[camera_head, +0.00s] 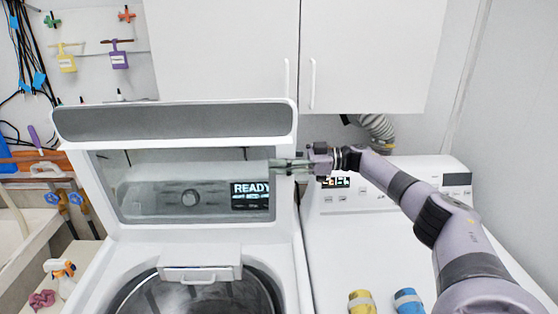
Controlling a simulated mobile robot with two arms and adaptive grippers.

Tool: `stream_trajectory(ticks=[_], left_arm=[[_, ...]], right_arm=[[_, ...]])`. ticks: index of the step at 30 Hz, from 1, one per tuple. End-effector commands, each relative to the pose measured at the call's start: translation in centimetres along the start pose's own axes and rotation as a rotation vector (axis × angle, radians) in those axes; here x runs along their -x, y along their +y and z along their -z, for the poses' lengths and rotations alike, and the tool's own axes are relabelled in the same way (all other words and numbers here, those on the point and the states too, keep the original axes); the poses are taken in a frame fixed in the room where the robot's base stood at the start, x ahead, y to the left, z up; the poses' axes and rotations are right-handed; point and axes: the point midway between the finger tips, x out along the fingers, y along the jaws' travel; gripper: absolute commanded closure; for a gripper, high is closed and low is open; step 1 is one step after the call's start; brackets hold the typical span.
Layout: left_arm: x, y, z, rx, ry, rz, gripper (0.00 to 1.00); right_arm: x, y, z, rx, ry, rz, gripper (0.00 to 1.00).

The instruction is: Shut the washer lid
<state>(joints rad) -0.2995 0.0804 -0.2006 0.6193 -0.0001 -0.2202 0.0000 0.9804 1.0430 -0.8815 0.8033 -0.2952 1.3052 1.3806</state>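The washer lid (285,205) stands raised at the back of the white washer (290,290), tilted up, with a clear window in its frame. The washer's drum opening (200,295) is uncovered below it. My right gripper (280,165) reaches in from the right at the lid's right side, about mid-height. Its fingers point left and overlap the lid's right frame in the picture. I cannot tell whether they touch the lid, or how far apart they are. My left gripper is not in view.
A second white machine (380,250) stands close on the right, with a yellow roll (361,302) and a blue roll (408,301) on top. White cabinets (370,60) hang above. A spray bottle (60,275) and a pink cloth (42,299) lie left of the washer.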

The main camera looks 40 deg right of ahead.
Motion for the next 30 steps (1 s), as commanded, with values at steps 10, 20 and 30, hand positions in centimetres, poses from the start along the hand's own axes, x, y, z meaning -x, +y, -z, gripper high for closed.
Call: stream_trajectory(ticks=[10, 20, 30], left_arm=[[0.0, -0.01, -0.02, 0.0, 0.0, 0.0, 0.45], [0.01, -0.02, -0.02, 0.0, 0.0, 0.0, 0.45], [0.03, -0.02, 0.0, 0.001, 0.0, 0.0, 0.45]], right_arm=[[0.04, 0.02, 0.03, 0.0, 0.0, 0.0, 0.9], [0.05, 0.03, 0.04, 0.0, 0.0, -0.001, 1.0], [0.06, 0.0, 0.06, 0.002, 0.0, -0.001, 1.0]])
